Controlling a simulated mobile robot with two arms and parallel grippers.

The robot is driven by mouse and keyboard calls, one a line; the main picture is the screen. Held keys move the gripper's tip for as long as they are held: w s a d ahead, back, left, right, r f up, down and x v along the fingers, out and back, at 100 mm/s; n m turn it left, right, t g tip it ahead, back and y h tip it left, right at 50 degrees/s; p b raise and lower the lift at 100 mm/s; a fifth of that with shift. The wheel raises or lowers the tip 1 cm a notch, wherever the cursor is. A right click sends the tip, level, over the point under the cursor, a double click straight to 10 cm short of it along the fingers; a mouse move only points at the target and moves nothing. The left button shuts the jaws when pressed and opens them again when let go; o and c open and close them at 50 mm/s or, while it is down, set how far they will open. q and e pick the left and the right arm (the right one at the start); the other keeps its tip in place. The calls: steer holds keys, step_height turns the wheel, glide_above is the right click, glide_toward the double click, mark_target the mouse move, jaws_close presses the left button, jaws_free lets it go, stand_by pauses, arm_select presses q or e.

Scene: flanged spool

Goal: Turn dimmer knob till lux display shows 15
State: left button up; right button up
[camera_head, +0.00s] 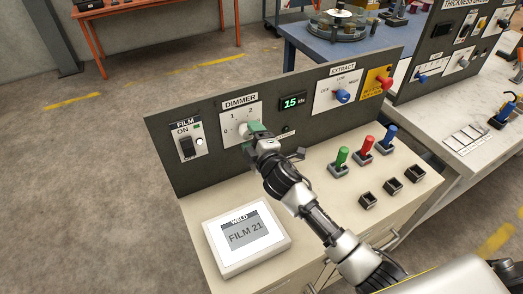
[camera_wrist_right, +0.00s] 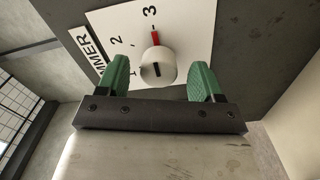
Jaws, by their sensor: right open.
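The white dimmer knob (camera_head: 243,131) is on a white DIMMER plate (camera_head: 233,112) on the upright dark panel. In the right wrist view the knob (camera_wrist_right: 158,68) shows between green fingers, with a red mark near the 3. The lux display (camera_head: 293,103), right of the plate, shows 15 in green. My right gripper (camera_head: 255,129) is at the knob, partly covering it. In the wrist view my right gripper (camera_wrist_right: 160,80) is open, with a visible gap between each finger and the knob. My left gripper is not in view.
Right of the display are an EXTRACT knob (camera_head: 342,96) and a red knob (camera_head: 386,84) on yellow. A FILM switch (camera_head: 187,146) is left. Green, red and blue handles (camera_head: 341,157) stand on the bench near my right arm. A WELD screen (camera_head: 246,236) lies front left.

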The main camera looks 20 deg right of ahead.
steer(key=s+d+b, duration=0.1)
steer(key=s, duration=0.7)
steer(key=shift+s+d, duration=0.15)
steer(key=shift+d, duration=0.15)
